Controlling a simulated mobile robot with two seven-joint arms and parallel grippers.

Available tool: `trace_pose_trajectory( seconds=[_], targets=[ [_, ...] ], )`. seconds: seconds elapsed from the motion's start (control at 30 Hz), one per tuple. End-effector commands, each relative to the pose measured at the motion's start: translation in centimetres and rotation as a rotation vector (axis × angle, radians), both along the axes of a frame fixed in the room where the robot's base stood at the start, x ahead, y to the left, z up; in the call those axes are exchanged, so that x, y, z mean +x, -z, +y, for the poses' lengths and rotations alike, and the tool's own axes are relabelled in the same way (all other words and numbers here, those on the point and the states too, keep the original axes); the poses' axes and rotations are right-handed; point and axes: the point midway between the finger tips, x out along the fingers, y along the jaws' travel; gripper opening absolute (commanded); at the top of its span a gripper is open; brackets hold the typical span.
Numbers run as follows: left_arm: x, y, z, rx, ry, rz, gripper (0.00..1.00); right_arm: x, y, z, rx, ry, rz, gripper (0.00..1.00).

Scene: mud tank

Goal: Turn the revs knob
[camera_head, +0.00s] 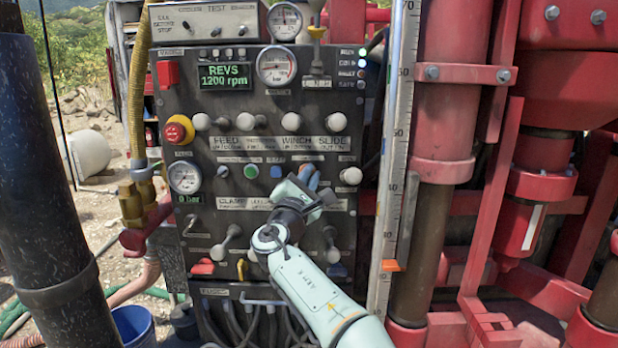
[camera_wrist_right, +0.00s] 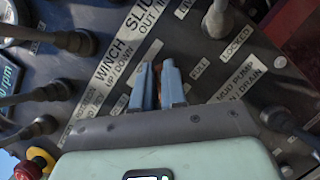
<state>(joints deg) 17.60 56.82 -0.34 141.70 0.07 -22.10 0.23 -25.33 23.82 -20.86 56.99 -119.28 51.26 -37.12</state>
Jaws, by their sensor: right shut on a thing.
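The dark control panel (camera_head: 238,235) faces me. Its display (camera_head: 223,76) reads REVS 1200 rpm. My right gripper (camera_head: 308,178) reaches up to the panel's middle right, below the WINCH and SLIDE levers. In the right wrist view its two blue-grey fingers (camera_wrist_right: 159,84) are close together against the panel, with a small brownish part between them. They are shut on what appears to be the revs knob, which is mostly hidden by the fingers. A FULL label (camera_wrist_right: 199,69) is beside them. My left gripper is not in view.
White-knobbed levers (camera_head: 291,121) stand out above the gripper, and one (camera_head: 351,175) is close at its right. A red-and-yellow emergency stop (camera_head: 179,130) is at the panel's left. A graduated post (camera_head: 397,160) and red machinery (camera_head: 445,95) bound the right side.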

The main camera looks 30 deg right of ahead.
Motion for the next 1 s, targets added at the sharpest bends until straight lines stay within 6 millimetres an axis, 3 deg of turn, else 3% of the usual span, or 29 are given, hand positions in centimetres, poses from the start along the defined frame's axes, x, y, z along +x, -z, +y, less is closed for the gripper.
trace_pose_trajectory(
  seconds=[0.27,0.3,0.33,0.37,0.73,1.0],
  targets=[
    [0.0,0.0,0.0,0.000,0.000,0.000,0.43,0.0,-0.1,0.0,-0.001,-0.001,0.000,0.00],
    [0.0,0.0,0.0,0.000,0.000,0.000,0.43,0.0,-0.1,0.0,-0.001,-0.001,0.000,0.25],
    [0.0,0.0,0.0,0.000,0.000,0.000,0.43,0.0,-0.1,0.0,-0.001,-0.001,0.000,0.34],
    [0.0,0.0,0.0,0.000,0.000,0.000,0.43,0.0,-0.1,0.0,-0.001,-0.001,0.000,0.37],
    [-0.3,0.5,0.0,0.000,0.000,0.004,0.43,-0.4,0.3,0.5,-0.001,-0.003,0.001,0.37],
    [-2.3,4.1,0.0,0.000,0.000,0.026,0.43,-3.7,2.1,4.1,0.001,-0.007,0.001,0.37]
  ],
)
